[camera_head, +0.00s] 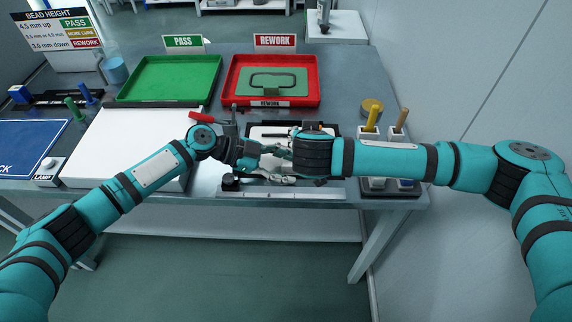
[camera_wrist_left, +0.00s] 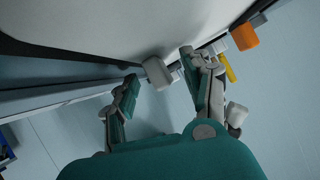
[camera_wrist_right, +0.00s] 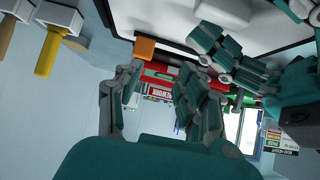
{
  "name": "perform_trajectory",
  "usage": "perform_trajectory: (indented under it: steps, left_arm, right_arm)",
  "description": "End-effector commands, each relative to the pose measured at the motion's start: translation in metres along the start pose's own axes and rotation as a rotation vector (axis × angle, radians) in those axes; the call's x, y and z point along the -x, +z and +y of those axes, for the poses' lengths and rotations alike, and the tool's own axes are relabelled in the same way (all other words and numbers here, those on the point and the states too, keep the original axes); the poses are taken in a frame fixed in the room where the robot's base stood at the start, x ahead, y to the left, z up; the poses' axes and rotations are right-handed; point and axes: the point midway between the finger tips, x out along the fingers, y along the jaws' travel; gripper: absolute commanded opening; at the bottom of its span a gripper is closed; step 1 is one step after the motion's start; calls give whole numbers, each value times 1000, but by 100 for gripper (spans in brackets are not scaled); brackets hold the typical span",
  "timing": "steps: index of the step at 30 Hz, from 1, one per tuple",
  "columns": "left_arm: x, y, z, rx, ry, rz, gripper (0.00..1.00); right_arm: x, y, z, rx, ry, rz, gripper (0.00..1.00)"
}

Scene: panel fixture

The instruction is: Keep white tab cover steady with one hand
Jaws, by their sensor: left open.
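A white panel (camera_wrist_left: 100,18) with a rounded edge fills the top of the left wrist view. The left fingers show beside the right ones in the right wrist view. In the head view both hands meet over the fixture and hide much of the panel.
Behind the fixture lie a green PASS tray (camera_head: 170,97) and a red REWORK tray (camera_head: 313,97) holding a dark ring-shaped part. A large white board (camera_head: 120,135) lies to the left. Yellow- and wood-handled tools (camera_head: 371,118) stand in holders at the right, near the wall.

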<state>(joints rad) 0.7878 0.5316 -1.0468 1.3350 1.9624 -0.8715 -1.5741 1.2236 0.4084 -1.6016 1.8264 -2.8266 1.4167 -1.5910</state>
Motion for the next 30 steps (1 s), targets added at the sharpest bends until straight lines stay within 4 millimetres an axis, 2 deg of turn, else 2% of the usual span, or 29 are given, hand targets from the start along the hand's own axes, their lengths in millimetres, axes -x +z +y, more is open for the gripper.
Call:
perform_trajectory:
  steps: [4, 15, 25, 28, 30]
  left_arm:
    - [0, 0, 0, 0, 0, 0, 47]
    - [0, 0, 1, 0, 2, 0, 0]
    - [0, 1, 2, 0, 4, -1, 0]
    - [0, 1, 2, 0, 5, -2, 0]
    - [0, 1, 2, 0, 5, -2, 0]
  right_arm:
    - [0, 0, 0, 0, 0, 0, 38]
    - [0, 0, 0, 0, 0, 0, 38]
    - [-3, -4, 2, -22, 13, -7, 37]
    - [-13, -18, 11, -110, 59, -35, 37]
    - [-25, -34, 23, -230, 115, -77, 37]
